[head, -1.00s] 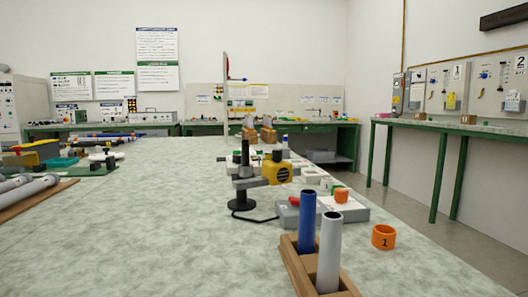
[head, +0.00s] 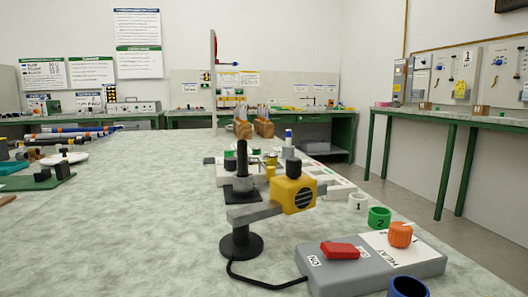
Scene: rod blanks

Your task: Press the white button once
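I cannot make out a white button in the head view. A grey control box (head: 430,267) sits on the bench at the lower right. It carries a red rocker switch (head: 340,250) beside an ON label, and an orange knob (head: 400,234) on a white panel marked HEAT (head: 378,245). My gripper is not in view.
A yellow device (head: 293,194) on a black-based stand (head: 240,245) stands left of the box, with a black cable. A white ring (head: 358,201) and green ring (head: 379,217) lie behind it; a blue hollow piece (head: 408,287) is in front. The bench's left middle is clear.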

